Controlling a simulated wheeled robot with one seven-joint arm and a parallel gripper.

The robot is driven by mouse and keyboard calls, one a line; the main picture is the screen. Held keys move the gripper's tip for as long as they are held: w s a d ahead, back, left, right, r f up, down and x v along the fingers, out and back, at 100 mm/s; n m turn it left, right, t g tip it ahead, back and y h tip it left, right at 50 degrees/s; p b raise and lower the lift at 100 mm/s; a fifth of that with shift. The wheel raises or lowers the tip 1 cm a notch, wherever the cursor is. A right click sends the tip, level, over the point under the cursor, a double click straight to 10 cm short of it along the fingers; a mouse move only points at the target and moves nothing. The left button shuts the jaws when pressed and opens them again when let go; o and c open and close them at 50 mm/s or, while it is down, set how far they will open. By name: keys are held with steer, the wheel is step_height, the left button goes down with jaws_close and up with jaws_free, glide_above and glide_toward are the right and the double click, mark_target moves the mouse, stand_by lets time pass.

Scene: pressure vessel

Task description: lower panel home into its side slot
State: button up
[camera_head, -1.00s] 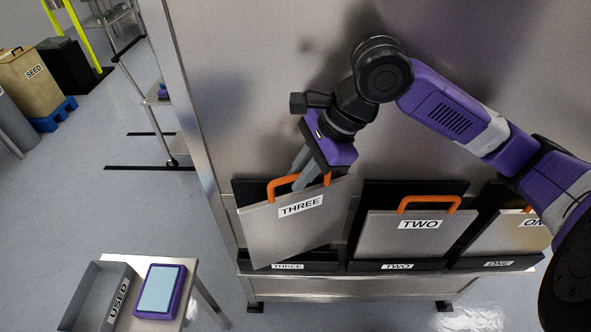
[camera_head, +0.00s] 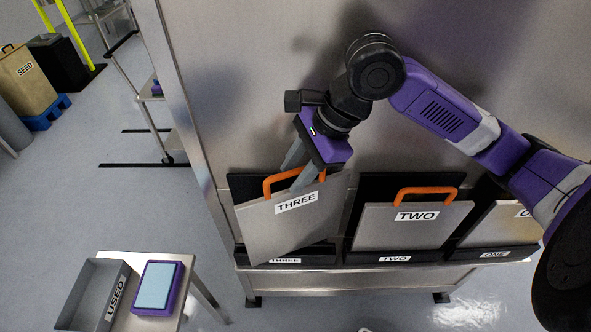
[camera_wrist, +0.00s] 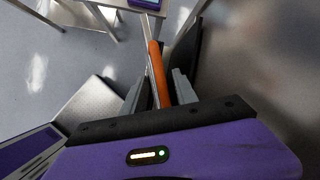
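The grey panel labelled THREE (camera_head: 292,226) has an orange handle (camera_head: 270,184). It stands tilted, its right side higher, with its lower left corner down at the front edge of the black slot labelled THREE (camera_head: 318,257). Whether that corner is inside the slot I cannot tell. My gripper (camera_head: 290,180) is at the handle, one finger on each side. In the wrist view the handle (camera_wrist: 158,75) runs between the fingers with narrow gaps beside it, so the gripper looks open around it. The panel's lower edge partly hides the slot's label.
Panel TWO (camera_head: 412,232) stands upright in its slot to the right, close beside panel THREE. Panel ONE (camera_head: 500,232) is further right, partly behind my arm. A small table holds a grey USED tray (camera_head: 78,290) and a purple-framed pad (camera_head: 156,287). The vessel wall rises behind.

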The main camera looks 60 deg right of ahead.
steer(key=shift+r, duration=0.5)
steer(key=v, duration=1.2)
